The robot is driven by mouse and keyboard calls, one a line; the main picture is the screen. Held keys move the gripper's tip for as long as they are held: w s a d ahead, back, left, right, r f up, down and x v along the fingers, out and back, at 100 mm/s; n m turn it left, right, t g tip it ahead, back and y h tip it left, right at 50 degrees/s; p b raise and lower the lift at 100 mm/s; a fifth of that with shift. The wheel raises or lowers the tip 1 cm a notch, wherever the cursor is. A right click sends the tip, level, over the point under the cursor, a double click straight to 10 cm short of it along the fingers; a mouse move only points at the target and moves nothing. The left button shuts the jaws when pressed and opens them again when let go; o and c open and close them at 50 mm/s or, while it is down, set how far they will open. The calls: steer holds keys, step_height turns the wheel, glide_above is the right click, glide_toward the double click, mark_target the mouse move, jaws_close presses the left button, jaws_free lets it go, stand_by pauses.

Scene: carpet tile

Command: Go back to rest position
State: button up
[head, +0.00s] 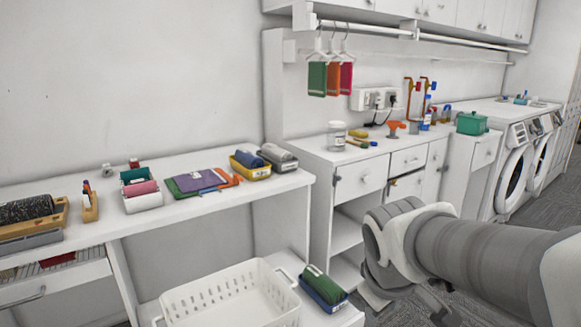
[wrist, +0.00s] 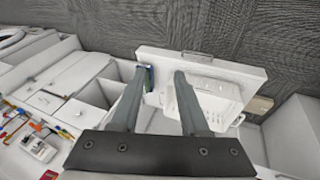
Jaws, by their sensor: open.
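My gripper (wrist: 160,76) shows in the wrist view with its two fingers apart and nothing between them. It points down past the shelf unit toward the carpet. In the head view my arm reaches in from the right edge, in front of the white cabinets. Its end is low in that view, and the fingers are mostly hidden behind the arm there.
A white basket (head: 228,296) stands on a low shelf beside a blue bin with green cloth (head: 323,287); the basket also shows in the wrist view (wrist: 216,98). Above is a desk (head: 215,203) with trays and cloths. Washing machines (head: 513,165) stand right. Carpet (wrist: 220,28) looks clear.

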steer(key=s+r+m+t+y, duration=0.1)
steer(key=s+r+m+y, duration=0.15)
steer(key=s+m, duration=0.5)
step_height(320, 180, up, 17)
steer(key=s+n+p, duration=0.1)
steer(key=s+p, duration=0.1)
steer(key=p, duration=1.4)
steer(key=shift+s+a+h, duration=0.25)
steer(key=shift+a+h, duration=0.1)
steer(key=shift+a, duration=0.1)
